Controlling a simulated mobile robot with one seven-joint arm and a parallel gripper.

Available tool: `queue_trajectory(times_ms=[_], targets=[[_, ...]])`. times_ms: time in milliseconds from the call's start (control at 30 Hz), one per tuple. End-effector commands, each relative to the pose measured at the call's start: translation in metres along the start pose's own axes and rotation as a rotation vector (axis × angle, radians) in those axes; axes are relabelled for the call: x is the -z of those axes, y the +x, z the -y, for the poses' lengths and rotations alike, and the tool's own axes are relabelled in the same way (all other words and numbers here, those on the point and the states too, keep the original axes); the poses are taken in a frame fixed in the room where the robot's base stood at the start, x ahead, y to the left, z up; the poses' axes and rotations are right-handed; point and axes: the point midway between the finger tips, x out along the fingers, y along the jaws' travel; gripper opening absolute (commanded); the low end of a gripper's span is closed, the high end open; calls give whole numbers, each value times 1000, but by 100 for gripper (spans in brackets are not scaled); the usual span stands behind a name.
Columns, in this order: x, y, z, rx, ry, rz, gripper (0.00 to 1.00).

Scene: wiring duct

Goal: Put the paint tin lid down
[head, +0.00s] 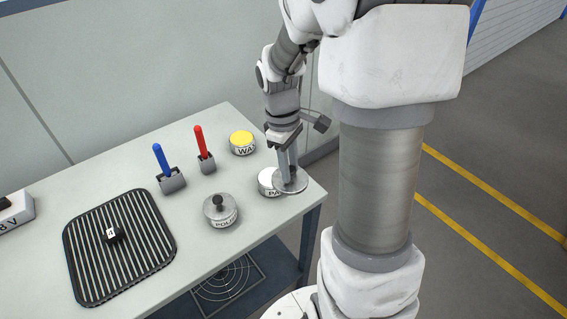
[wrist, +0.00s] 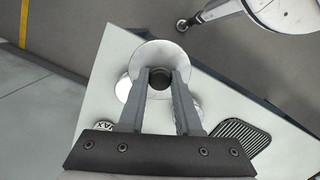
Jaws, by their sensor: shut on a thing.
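My gripper (head: 289,166) is shut on the knob of the paint tin lid (head: 291,183), a flat grey metal disc. The lid is level and overlaps the right side of the white paint tin (head: 266,183), whose label shows only "PA". In the wrist view the lid (wrist: 160,53) hangs off the fingertips (wrist: 161,76), with its dark knob between them. The tin (wrist: 122,88) peeks out to the lid's left there. The lid looks held above the bench's corner, overlapping its edge; its exact height is hard to tell.
On the bench (head: 112,170) stand a knobbed, lidded polish tin (head: 221,211), a yellow-topped wax tin (head: 243,143), a blue handle (head: 161,158) and a red handle (head: 199,140) in grey holders. A black ribbed mat (head: 120,262) lies left. Bare bench lies between the tins.

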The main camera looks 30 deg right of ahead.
Motion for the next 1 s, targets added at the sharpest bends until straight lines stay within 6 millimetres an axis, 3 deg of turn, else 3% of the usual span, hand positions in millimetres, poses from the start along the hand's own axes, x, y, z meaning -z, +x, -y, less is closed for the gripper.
queue_trajectory(times_ms=[267,1000], targets=[[5,3,-10,-11,-130,-7,0],[62,24,-93,-116,-1052,-23,0]])
